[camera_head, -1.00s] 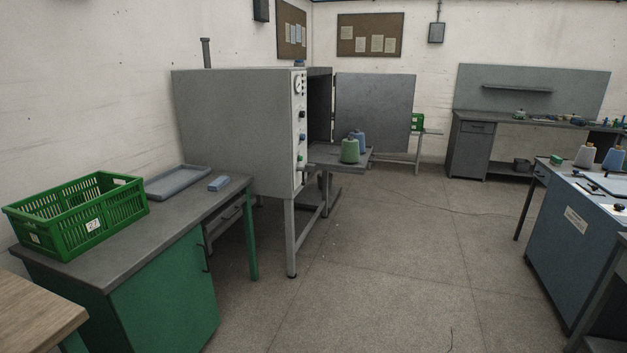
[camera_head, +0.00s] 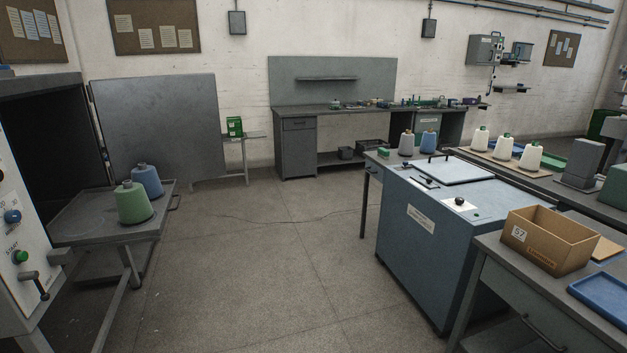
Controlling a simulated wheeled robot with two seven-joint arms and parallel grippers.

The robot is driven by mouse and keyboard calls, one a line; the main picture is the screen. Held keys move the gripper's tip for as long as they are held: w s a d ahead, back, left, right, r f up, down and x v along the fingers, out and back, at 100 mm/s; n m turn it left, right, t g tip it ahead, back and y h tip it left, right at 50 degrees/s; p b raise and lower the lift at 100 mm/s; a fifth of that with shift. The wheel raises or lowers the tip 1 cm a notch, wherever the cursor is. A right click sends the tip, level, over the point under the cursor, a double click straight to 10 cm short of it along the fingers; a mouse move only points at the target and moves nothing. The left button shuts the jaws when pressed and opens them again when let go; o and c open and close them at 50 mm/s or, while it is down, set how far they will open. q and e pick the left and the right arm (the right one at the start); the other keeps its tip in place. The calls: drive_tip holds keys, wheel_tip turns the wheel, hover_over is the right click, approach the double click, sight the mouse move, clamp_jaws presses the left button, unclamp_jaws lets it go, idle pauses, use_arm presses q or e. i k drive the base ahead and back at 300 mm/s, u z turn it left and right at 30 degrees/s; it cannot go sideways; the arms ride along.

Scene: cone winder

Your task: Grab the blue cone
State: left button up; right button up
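A blue cone (camera_head: 147,181) stands upright on the grey shelf (camera_head: 75,231) in front of the open cabinet at the left. A green cone (camera_head: 133,204) stands in front of it and hides part of its lower left side. Another blue cone (camera_head: 428,142) stands on the small table behind the blue machine, to the right of a greyish cone (camera_head: 406,143). Neither of my grippers is in view.
The blue machine (camera_head: 420,250) stands at the right, beside a table with a cardboard box (camera_head: 549,240). Several white cones (camera_head: 504,148) stand on a bench behind. The open cabinet door (camera_head: 160,130) is at the left. The floor (camera_head: 255,270) between is clear.

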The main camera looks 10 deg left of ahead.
sight(147, 175)
drive_tip(key=z, duration=0.1)
drive_tip(key=i, duration=2.55)
drive_tip(key=u, duration=0.8)
drive_tip(key=i, duration=2.1)
drive_tip(key=u, duration=1.15)
drive_tip(key=i, duration=0.35)
drive_tip(key=u, duration=0.1)
